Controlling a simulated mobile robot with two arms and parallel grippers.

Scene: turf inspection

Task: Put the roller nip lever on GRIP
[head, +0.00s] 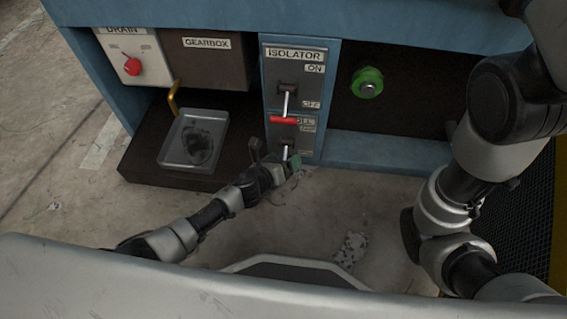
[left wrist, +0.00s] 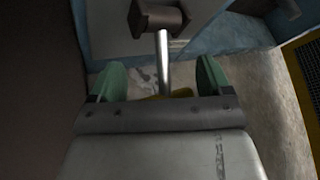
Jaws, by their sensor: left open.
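The lower lever (head: 285,151) sits on the panel under the ISOLATOR switch, with a short metal shaft pointing down. Its labels are too small and partly covered to read. In the left wrist view its dark pivot block (left wrist: 158,18) is at the top, and its metal shaft (left wrist: 163,62) runs down between my green fingertips. A bit of yellow (left wrist: 181,93) shows at its lower end, mostly hidden by my gripper body. My left gripper (head: 275,160) is open around the lever, with gaps on both sides; it also shows in the left wrist view (left wrist: 163,80). My right gripper is out of view.
The isolator's red handle (head: 284,120) hangs just above the lower lever. A green knob (head: 367,83) is right. My right arm stands at far right.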

